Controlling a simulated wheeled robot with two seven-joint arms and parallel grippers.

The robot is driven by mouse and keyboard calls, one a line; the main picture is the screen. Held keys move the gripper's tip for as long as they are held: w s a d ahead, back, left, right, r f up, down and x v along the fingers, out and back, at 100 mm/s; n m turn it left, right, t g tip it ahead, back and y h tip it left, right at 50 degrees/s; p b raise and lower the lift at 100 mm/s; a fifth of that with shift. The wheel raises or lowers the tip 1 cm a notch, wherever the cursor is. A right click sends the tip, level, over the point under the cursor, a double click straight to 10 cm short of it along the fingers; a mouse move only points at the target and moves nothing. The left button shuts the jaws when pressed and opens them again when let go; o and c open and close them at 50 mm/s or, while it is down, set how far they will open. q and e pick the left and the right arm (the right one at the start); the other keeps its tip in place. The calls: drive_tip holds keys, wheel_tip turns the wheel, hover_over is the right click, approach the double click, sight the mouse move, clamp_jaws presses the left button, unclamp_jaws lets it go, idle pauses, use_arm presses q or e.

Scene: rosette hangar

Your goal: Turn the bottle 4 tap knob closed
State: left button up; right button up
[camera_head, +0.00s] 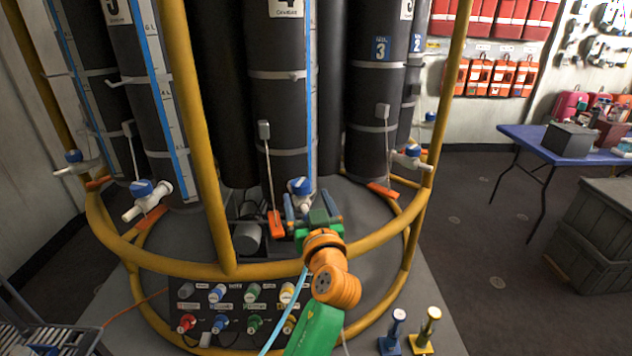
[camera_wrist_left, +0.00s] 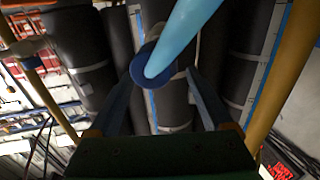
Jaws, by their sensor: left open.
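Bottle 4 (camera_head: 281,110) is the tall black cylinder at the centre of the head view, with a blue level strip. Its tap has a blue knob (camera_head: 300,186) low on its front. My left gripper (camera_head: 306,200) is open just in front of and below this knob, by the yellow rail. In the left wrist view, the open fingers stand either side of a dark blue round part (camera_wrist_left: 144,66), apparently the knob. A pale blue tube (camera_wrist_left: 185,35) crosses in front and partly hides it; contact cannot be told. My right gripper is out of view.
A yellow ring rail (camera_head: 160,263) and upright post (camera_head: 197,130) surround the bottles. Neighbouring taps with blue knobs (camera_head: 141,188) sit left and right. A valve panel (camera_head: 235,305) is below. A blue table (camera_head: 550,150) and grey crate (camera_head: 595,235) stand right, beyond open floor.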

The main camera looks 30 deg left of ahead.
sight(303, 192)
use_arm(q)
drive_tip(key=p+x, duration=0.1)
drive_tip(key=x, duration=0.5)
drive_tip(key=shift+s+a, duration=0.15)
drive_tip(key=shift+c, duration=0.2)
